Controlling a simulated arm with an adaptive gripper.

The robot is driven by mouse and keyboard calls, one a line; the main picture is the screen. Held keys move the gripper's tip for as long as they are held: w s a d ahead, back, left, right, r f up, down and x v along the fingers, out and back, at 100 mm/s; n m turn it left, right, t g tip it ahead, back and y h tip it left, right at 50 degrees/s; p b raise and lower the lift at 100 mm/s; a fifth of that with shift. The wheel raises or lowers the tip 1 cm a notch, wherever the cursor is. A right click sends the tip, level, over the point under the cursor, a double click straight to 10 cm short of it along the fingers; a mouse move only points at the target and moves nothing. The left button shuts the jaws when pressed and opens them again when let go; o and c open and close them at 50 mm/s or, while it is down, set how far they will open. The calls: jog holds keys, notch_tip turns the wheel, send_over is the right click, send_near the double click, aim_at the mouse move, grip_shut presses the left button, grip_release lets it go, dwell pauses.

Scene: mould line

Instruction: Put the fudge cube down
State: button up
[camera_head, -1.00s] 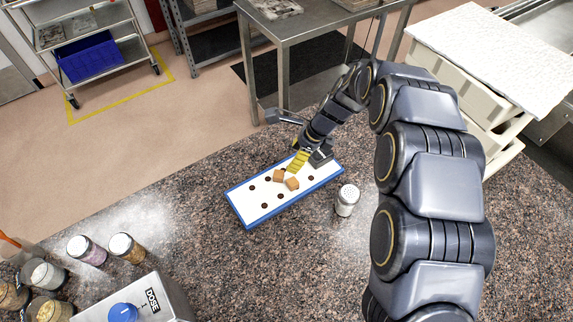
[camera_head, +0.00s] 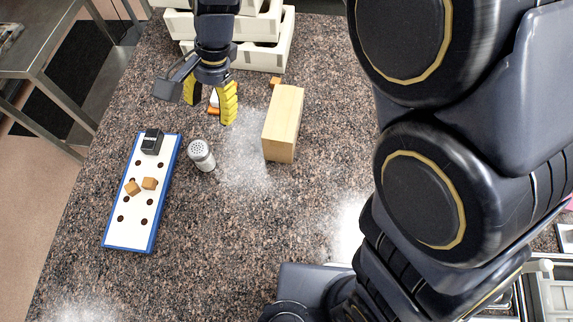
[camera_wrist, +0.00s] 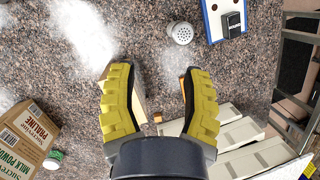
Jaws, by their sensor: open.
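Two caramel-brown cubes, one (camera_head: 150,183) beside the other (camera_head: 132,187), sit on a white board with a blue edge (camera_head: 128,236). Another brown piece (camera_head: 214,111) is on the counter under my gripper, partly hidden, with something white beside it. A further brown piece (camera_head: 275,81) lies farther back. I cannot tell which is the fudge cube. My gripper (camera_head: 209,99) is open above the counter, beyond the board, its yellow fingers apart. In the wrist view my gripper (camera_wrist: 160,76) has an orange-brown edge (camera_wrist: 182,84) beside its right finger; I see nothing clamped.
A pale wooden block (camera_head: 283,122) stands right of my gripper. A metal-topped shaker (camera_head: 202,156) stands between board and block. A black object (camera_head: 152,141) sits at the board's far end. Cream crates (camera_head: 262,57) stand behind. The speckled counter (camera_head: 240,250) is clear in front.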

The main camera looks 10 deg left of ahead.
jog(key=s+d+r+n+h, duration=0.1)
jog(key=s+d+r, duration=0.15)
jog(key=d, duration=0.55)
jog(key=s+d+r+n, duration=0.2)
jog(key=s+d, duration=0.1)
jog(key=d, duration=0.4)
jog(key=s+d+n+h, duration=0.1)
jog(key=s+d, duration=0.9)
jog(key=shift+d+r+n+h, duration=0.15)
jog(key=shift+r+n+h, duration=0.15)
jog(key=shift+n, duration=0.1)
jog(key=shift+o, duration=1.2)
